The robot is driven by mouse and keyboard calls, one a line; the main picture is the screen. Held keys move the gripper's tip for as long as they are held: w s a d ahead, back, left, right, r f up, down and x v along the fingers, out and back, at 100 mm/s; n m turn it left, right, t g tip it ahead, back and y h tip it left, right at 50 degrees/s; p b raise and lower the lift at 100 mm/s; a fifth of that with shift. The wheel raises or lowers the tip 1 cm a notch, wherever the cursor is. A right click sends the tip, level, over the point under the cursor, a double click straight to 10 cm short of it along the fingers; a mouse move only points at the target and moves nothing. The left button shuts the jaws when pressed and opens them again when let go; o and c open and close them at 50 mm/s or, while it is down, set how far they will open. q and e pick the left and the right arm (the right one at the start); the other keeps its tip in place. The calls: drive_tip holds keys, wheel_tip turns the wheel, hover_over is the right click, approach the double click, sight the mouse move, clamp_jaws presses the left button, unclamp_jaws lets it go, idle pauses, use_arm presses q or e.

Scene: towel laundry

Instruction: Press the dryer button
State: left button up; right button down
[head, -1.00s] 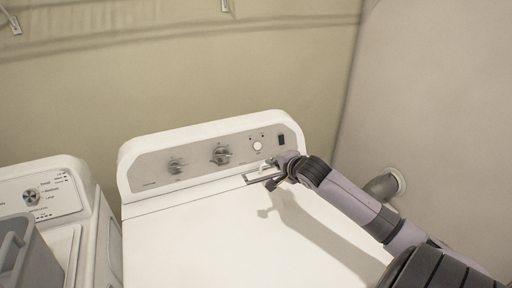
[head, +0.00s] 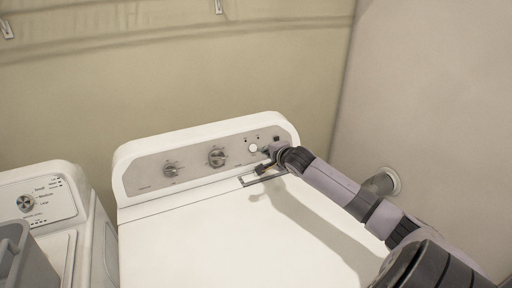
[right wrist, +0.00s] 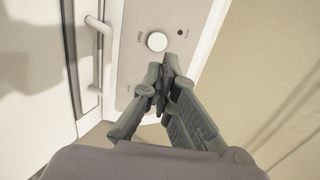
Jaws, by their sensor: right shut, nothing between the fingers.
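The white dryer (head: 240,225) has a grey control panel (head: 200,165) along its back. The round white button (head: 253,148) is at the right part of the panel. It also shows in the right wrist view (right wrist: 157,41), with the word Start beside it. My right gripper (head: 266,152) is at the panel, just right of the button. In the right wrist view its fingers (right wrist: 163,75) are closed together and empty, just below the button in the picture. A small gap shows between them there; the head view does not clearly show contact. My left gripper is out of view.
Two knobs (head: 217,157) are left of the button on the panel. A handle (head: 250,180) lies at the dryer top's back edge, under my gripper. A washer (head: 40,205) with a grey basket (head: 14,250) stands left. A wall pipe (head: 385,182) is at the right.

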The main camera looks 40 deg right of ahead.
sight(253, 147)
drive_tip(key=p+x, duration=0.1)
drive_tip(key=x, duration=0.6)
drive_tip(key=shift+w+r, duration=0.1)
drive_tip(key=shift+w, duration=0.05)
drive_tip(key=shift+x, duration=0.95)
drive_tip(key=shift+f, duration=0.2)
